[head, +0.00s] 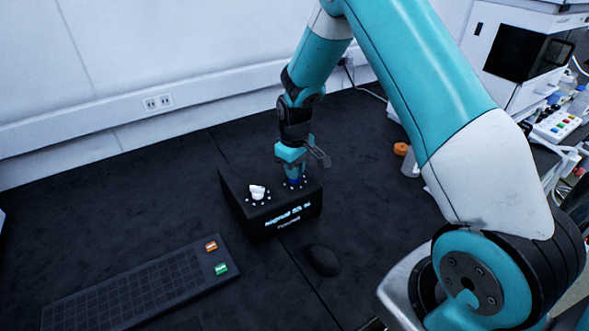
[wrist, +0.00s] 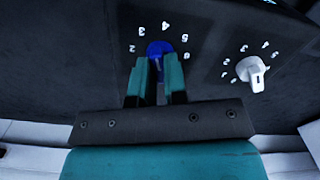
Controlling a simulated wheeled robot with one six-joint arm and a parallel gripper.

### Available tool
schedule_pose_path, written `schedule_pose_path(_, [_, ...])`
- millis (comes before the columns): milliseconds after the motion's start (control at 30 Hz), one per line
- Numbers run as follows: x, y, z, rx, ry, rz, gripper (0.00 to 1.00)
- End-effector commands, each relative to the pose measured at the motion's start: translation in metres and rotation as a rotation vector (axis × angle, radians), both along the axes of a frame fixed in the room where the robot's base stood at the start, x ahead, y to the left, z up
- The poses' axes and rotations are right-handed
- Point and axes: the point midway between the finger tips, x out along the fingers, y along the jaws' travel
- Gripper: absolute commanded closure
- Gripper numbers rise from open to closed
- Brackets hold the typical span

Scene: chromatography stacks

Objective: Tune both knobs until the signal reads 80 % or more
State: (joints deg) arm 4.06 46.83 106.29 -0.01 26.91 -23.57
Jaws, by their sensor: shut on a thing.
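A black box (head: 238,211) stands on the dark bench with two knobs on its top. The white knob (head: 257,192) is on the left in the head view and on the right in the wrist view (wrist: 252,72), uncovered, with a number dial around it. My gripper (head: 294,176) points down at the blue knob (wrist: 160,47) and is shut on it; the fingers hide part of the knob and its dial.
A dark keyboard (head: 130,286) with an orange and a green key lies at front left. A black mouse (head: 323,260) lies in front of the box. An orange cap (head: 401,149) and lab equipment are at right. The bench left of the box is clear.

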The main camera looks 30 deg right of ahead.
Motion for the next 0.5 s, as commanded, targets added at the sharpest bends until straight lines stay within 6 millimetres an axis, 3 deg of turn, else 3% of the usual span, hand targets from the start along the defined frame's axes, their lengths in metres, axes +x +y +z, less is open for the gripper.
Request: schedule_pose_path(500, [0.0006, -0.0002, 0.001, 0.0, -0.002, -0.303, 1.0])
